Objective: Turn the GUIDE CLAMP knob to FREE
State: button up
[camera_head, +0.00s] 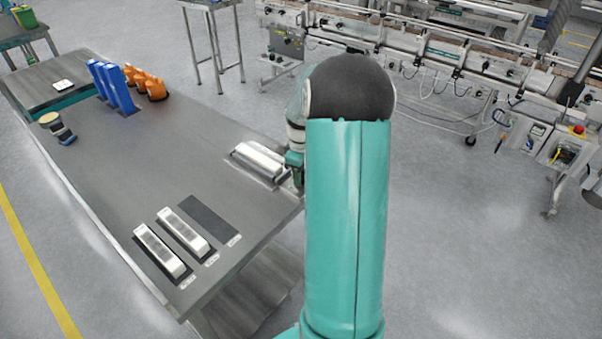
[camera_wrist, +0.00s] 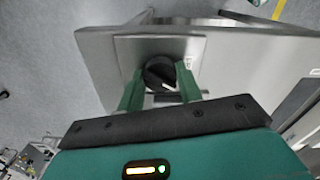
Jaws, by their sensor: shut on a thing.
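The black round knob (camera_wrist: 158,73) is on a metal plate (camera_wrist: 128,48) in the wrist view. A white pointer line on it slants toward the lower right of the picture. My gripper (camera_wrist: 160,80) has one green finger on each side of the knob and is shut on it. Part of the knob's lower rim and any lettering near it are hidden or too small to read. In the head view my gripper (camera_head: 297,178) is at the table's right end, beside a silver metal block (camera_head: 260,158); my arm hides the knob there.
The long grey table (camera_head: 165,165) bears two silver bars (camera_head: 160,250) (camera_head: 184,231), blue stands (camera_head: 120,90), orange parts (camera_head: 153,86) and a small round-topped item (camera_head: 56,126). A conveyor machine (camera_head: 450,60) stands at the back right. The table's middle is clear.

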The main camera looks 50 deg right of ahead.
jog(key=n, duration=0.6)
jog(key=shift+w+r, duration=0.1)
jog(key=shift+n, duration=0.3)
dwell(0.3)
jog(key=o, duration=1)
notch_tip(320, 180, up, 14)
